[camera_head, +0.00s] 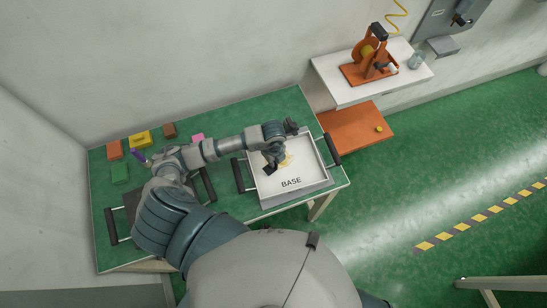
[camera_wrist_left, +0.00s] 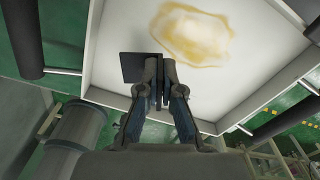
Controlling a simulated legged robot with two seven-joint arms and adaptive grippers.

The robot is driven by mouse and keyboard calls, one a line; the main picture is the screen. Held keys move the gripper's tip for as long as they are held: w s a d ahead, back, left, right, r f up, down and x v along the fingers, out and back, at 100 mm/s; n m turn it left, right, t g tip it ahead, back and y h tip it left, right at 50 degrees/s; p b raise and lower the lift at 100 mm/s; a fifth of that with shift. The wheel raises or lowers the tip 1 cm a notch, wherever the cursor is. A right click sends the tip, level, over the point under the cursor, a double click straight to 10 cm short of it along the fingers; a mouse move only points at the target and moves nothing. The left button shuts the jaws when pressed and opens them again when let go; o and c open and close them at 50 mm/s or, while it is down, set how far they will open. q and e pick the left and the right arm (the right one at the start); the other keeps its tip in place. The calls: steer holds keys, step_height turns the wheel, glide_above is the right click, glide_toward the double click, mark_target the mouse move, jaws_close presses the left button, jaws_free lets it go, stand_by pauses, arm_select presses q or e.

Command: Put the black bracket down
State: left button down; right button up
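The black bracket (camera_head: 269,170) is a small dark angled plate over the white tray marked BASE (camera_head: 306,189). In the left wrist view, a flat square part of the bracket (camera_wrist_left: 138,67) sticks out to the left of the fingertips. My left gripper (camera_head: 272,160) points down inside the tray's outline. Its fingers (camera_wrist_left: 160,68) are close together with a dark part of the bracket between them. Whether the bracket touches the tray floor cannot be told. A yellow-brown stain (camera_wrist_left: 192,32) marks the floor beside it. My right gripper is not in view.
The tray has black side handles (camera_head: 332,148) and raised walls. A second, dark tray (camera_head: 111,226) sits at the left of the green table (camera_head: 250,113). Several coloured blocks, including a yellow one (camera_head: 140,138), lie at the back left.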

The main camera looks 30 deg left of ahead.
arm_select(q)
steer(key=w, duration=0.1)
steer(key=w+a, duration=0.1)
steer(key=shift+w+a+f, duration=0.2)
steer(key=shift+w+a, duration=0.1)
steer(key=shift+w, duration=0.05)
step_height(320, 180, down, 3)
steer(key=shift+f, duration=0.2)
steer(key=shift+f, duration=0.1)
steer(key=c, duration=1.3)
jaws_free()
step_height(320, 180, up, 12)
steer(key=shift+r, duration=0.15)
